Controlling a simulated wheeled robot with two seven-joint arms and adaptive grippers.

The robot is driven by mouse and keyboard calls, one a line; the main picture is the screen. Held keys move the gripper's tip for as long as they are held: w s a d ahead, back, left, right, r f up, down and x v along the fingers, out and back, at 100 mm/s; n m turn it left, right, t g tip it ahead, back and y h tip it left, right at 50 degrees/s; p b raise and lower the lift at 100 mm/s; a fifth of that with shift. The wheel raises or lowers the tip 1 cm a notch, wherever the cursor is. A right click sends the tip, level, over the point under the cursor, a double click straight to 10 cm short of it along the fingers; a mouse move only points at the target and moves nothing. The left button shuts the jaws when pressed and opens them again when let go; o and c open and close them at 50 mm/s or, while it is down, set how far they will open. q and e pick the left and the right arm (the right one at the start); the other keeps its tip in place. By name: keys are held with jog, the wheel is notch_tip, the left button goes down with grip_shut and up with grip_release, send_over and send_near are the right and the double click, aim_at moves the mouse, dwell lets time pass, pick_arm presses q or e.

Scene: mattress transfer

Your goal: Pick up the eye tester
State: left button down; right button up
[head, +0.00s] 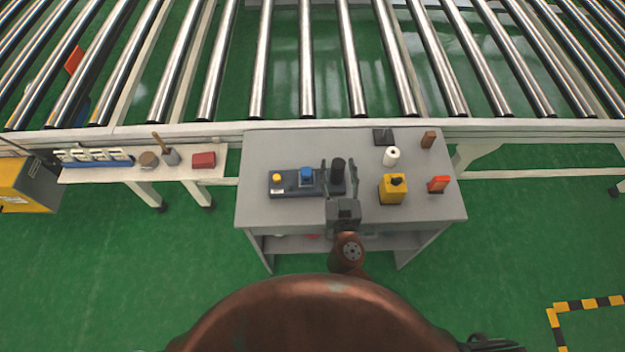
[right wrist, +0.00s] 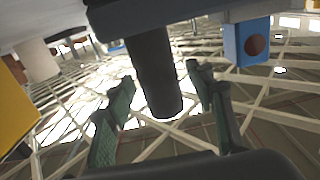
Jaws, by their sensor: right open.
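A dark device with a yellow knob, a blue block and an upright black cylinder lies on the grey table; I take this device (head: 292,191) to be the eye tester. My right gripper (head: 339,165) is open at the device's right end, one finger on each side of the black cylinder (head: 338,172). In the right wrist view the black cylinder (right wrist: 154,72) stands between the two spread fingers of the gripper (right wrist: 162,80). The fingers look apart from it. The blue block (right wrist: 246,42) is off to one side. My left gripper is not seen.
On the grey table (head: 275,150) stand a yellow box (head: 392,190), a white roll (head: 391,156), an orange-red item (head: 438,184), a brown block (head: 428,140) and a black item (head: 383,136). A roller conveyor (head: 305,60) runs behind. A side shelf (head: 120,174) holds small items.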

grip_shut()
dwell(0.6)
jog(key=shift+r, duration=0.1)
